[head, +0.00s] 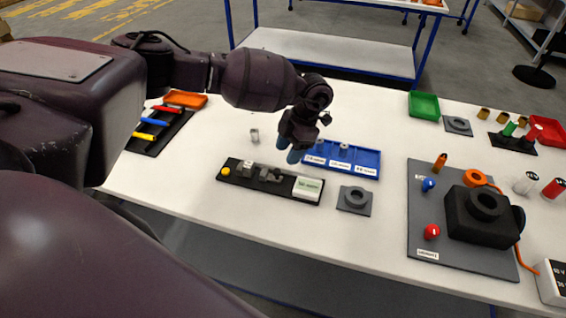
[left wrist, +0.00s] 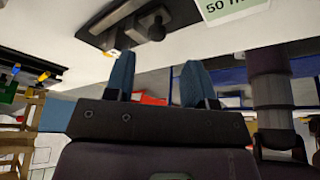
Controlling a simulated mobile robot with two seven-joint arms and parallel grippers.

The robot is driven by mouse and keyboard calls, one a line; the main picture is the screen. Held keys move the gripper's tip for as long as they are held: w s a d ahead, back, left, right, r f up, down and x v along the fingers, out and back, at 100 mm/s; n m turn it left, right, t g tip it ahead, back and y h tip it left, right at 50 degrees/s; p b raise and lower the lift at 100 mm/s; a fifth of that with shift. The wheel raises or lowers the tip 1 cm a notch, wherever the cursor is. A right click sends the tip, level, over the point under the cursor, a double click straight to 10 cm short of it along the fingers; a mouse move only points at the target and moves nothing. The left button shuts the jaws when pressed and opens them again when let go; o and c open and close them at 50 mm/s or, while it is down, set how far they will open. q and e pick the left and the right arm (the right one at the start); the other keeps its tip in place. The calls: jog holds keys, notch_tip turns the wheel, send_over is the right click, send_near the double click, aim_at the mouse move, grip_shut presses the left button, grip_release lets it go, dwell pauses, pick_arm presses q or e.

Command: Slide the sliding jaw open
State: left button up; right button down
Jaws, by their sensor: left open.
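The black measuring fixture (head: 240,182) lies on the white table, with a yellow button at its left end and a pale readout at its right end. Grey jaw blocks stand on it; the sliding jaw seems to be the grey piece (head: 268,175) near its middle. My left gripper (head: 294,157) points down just behind and to the right of the jaws, apart from them. In the left wrist view its blue fingers (left wrist: 158,82) are spread with nothing between them, and the fixture (left wrist: 165,14) shows beyond at the top. My right gripper is out of view.
A blue tray (head: 367,161) with labelled slots is close behind my left gripper. A small grey cylinder (head: 254,135) stands behind the fixture. A grey ring block (head: 354,199) sits to its right. The front table edge is close, with bare table between.

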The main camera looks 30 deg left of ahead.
pick_arm(q)
jog(key=v, duration=0.4)
jog(key=shift+w+d+r, duration=0.1)
jog(key=shift+d+r, duration=0.05)
jog(key=shift+r, duration=0.15)
